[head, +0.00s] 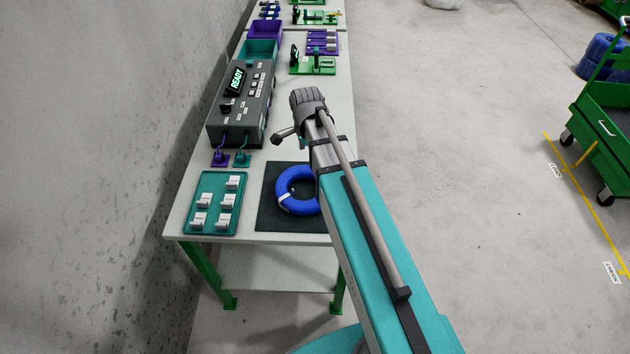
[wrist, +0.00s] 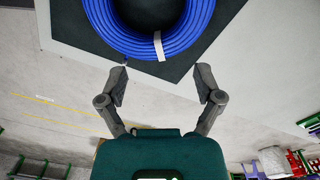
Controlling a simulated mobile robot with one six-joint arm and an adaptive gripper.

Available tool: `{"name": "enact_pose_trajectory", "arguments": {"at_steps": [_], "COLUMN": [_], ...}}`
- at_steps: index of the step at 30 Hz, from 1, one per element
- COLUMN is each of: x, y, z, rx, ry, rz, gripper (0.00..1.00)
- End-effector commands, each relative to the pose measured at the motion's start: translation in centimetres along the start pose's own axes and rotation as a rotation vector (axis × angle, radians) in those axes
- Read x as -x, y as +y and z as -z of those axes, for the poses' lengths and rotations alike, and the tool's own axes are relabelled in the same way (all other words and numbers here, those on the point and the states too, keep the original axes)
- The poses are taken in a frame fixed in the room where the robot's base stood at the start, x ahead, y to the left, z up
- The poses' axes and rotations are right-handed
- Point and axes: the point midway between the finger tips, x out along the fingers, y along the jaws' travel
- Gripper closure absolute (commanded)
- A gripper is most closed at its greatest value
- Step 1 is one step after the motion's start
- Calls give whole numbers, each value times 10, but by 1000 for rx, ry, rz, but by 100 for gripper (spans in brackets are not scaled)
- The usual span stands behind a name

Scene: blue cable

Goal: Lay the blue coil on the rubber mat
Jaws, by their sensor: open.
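The blue coil (head: 282,187) lies flat on the dark rubber mat (head: 271,220) at the near end of the bench, with a white tie around it. My arm covers the right side of the mat and may hide the coil's right edge in the head view. In the wrist view the coil (wrist: 125,42) is at the top over the mat (wrist: 80,20), cut off by the frame. My gripper (wrist: 162,82) is open there, its two fingers apart with nothing between them. The fingers appear clear of the coil. In the head view I cannot make out the fingertips.
A teal tray (head: 211,228) with several white blocks is left of the mat. Behind it stands a grey control box (head: 243,105) reading READY, with purple and teal plugs. Bins and green fixtures fill the far bench. A green cart (head: 605,125) stands on the floor at right.

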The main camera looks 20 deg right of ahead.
Motion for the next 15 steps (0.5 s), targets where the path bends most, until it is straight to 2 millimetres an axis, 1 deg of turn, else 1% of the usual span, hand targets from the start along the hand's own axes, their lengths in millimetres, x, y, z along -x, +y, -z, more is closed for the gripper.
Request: {"name": "enact_pose_trajectory", "arguments": {"at_steps": [1, 15], "x": [0, 0], "y": [10, 72], "z": [-3, -21], "rx": [72, 818], "ry": [0, 2], "rz": [0, 1], "gripper": [16, 16]}}
